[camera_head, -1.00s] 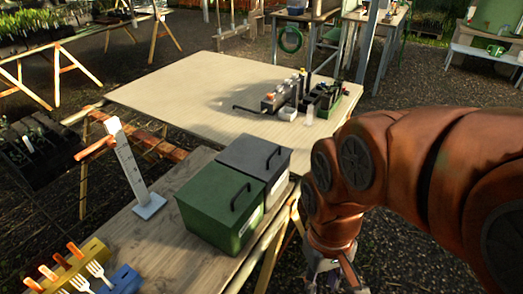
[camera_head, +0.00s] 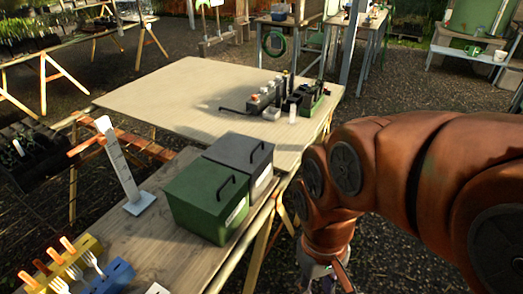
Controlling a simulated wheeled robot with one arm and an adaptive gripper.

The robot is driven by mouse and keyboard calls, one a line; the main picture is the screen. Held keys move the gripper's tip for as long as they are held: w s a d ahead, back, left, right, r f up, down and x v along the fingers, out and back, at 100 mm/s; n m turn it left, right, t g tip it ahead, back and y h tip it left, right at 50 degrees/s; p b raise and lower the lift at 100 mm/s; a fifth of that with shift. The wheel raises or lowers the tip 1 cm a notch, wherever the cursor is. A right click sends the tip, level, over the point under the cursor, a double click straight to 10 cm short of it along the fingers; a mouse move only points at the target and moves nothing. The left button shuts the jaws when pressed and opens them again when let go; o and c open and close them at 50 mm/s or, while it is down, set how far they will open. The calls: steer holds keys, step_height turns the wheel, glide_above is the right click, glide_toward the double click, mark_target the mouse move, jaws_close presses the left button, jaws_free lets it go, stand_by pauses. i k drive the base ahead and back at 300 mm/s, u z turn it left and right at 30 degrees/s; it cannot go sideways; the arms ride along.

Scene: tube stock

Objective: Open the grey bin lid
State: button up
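The grey bin (camera_head: 262,185) stands on the near wooden table, right behind the green bin. Its dark grey lid (camera_head: 232,150) is closed and has a black handle (camera_head: 258,155) on top, toward the right. The green bin (camera_head: 208,200) has a similar black handle and its lid is closed too. My gripper (camera_head: 325,284) hangs at the bottom edge of the view, to the right of the bins and apart from them. Only its upper part shows; the fingertips are cut off by the frame.
On the near table (camera_head: 165,240), a white upright gauge (camera_head: 122,170) stands left of the bins. Forks with orange handles stand in a yellow block (camera_head: 42,272) at front left. A larger pale table (camera_head: 165,95) behind holds a rack of tubes (camera_head: 265,98).

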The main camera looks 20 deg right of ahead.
mark_target(243, 153)
steer(key=z, duration=0.1)
steer(key=k, duration=0.25)
steer(key=u, duration=0.85)
steer(key=i, duration=0.55)
steer(key=z, duration=0.3)
